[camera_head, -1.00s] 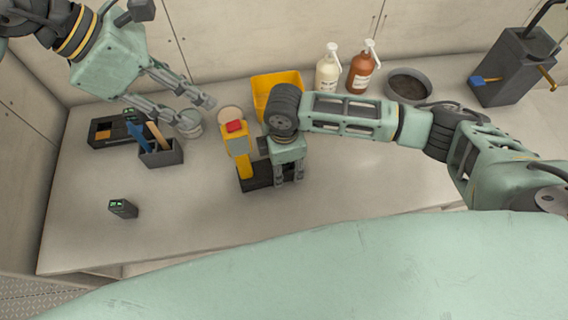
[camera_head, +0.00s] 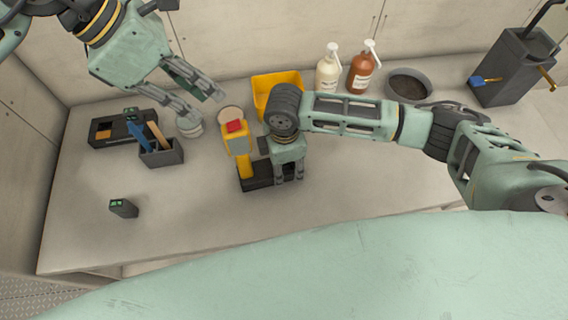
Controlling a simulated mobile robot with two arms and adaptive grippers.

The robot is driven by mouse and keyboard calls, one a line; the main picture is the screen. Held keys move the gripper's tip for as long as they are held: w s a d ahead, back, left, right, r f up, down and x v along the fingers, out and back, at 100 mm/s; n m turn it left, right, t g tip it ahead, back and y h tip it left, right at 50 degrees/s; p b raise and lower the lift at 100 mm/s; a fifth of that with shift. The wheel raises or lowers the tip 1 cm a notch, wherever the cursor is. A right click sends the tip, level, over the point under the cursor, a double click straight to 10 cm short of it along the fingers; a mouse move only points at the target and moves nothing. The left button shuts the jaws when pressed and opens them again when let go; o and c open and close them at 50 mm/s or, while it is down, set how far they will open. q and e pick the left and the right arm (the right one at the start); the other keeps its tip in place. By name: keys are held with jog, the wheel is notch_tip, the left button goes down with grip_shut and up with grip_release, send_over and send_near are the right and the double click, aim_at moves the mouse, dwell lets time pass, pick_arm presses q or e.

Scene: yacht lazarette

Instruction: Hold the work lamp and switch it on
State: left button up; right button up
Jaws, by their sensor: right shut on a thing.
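The work lamp (camera_head: 241,152) is yellow with a red button (camera_head: 234,126) on its top and a black base (camera_head: 256,184). It stands upright on the bench in the middle of the head view. My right gripper (camera_head: 288,178) points down at the lamp's right side and is shut on the lamp low down; the exact contact is partly hidden. My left gripper (camera_head: 205,108) is open and empty, up and to the left of the red button, its two fingers apart and pointing down to the right.
A yellow bin (camera_head: 262,92) stands behind the lamp, with two pump bottles (camera_head: 327,72) and a grey bowl (camera_head: 425,82) to its right. A tool holder (camera_head: 172,157), a black tray (camera_head: 98,135), a tin (camera_head: 190,130) and a small dark device (camera_head: 123,208) are left. The front bench is clear.

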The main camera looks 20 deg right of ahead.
aim_at(238, 122)
pick_arm(q)
jog(key=d+y, duration=0.1)
jog(key=d+n+y, duration=0.1)
jog(key=d, duration=0.1)
jog(key=d+y, duration=0.1)
jog(key=shift+d+r+n, duration=0.3)
jog(key=shift+n, duration=0.1)
grip_shut()
jog(key=shift+w+d+f+n+y, duration=0.15)
jog(key=shift+f+n+y, duration=0.2)
jog(key=shift+f, duration=0.7)
jog(key=shift+s+d+f+n+y, duration=0.15)
jog(key=shift+f+y, duration=0.3)
jog(key=shift+f, duration=0.55)
jog(key=shift+w+d+f+n+y, duration=0.15)
jog(key=shift+f+n+y, duration=0.2)
jog(key=shift+f, duration=0.7)
jog(key=shift+f, duration=1.15)
jog(key=shift+r, duration=3.55)
